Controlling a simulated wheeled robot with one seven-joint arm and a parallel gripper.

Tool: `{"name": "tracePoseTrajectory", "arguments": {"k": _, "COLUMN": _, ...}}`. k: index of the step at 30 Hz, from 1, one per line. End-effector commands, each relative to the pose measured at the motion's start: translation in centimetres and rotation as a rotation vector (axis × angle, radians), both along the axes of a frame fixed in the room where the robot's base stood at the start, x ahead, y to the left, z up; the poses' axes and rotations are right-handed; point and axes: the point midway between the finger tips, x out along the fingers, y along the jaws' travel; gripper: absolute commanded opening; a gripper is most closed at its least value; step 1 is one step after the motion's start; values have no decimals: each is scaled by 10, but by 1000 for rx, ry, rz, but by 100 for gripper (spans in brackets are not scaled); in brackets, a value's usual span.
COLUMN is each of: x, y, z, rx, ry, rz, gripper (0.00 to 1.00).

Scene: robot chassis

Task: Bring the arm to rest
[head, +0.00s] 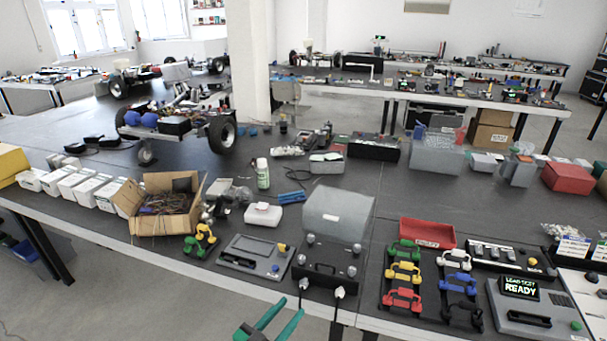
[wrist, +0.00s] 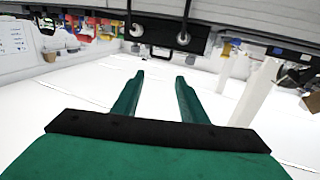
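My gripper (head: 278,322) is green and shows at the bottom middle of the head view, in front of the table's near edge and below the tabletop items. In the wrist view my gripper (wrist: 160,92) has its two fingers apart with nothing between them. The rest of my arm is out of the head view.
The dark table (head: 400,180) spans the view. Near its front edge are a grey case (head: 338,212) with cables hanging below, a grey panel (head: 250,258), coloured handles (head: 403,271) and a "READY" display unit (head: 535,308). A cardboard box (head: 160,222) stands left.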

Motion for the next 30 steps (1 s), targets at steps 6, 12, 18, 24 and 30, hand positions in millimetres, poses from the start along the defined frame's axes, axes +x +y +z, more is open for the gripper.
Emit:
{"name": "tracePoseTrajectory", "arguments": {"k": 6, "x": -11, "y": -2, "z": -22, "rx": -1, "ry": 58, "rz": 40, "gripper": 39}}
{"name": "tracePoseTrajectory", "arguments": {"k": 12, "x": -28, "y": -4, "z": -51, "rx": -1, "ry": 130, "rz": 97, "gripper": 39}}
{"name": "tracePoseTrajectory", "arguments": {"k": 18, "x": -55, "y": -8, "z": -85, "rx": 3, "ry": 218, "rz": 171, "gripper": 39}}
{"name": "tracePoseTrajectory", "arguments": {"k": 24, "x": -106, "y": -13, "z": -129, "rx": 17, "ry": 332, "rz": 289, "gripper": 39}}
{"name": "tracePoseTrajectory", "arguments": {"k": 30, "x": -172, "y": -13, "z": -157, "rx": 41, "ry": 410, "rz": 427, "gripper": 39}}
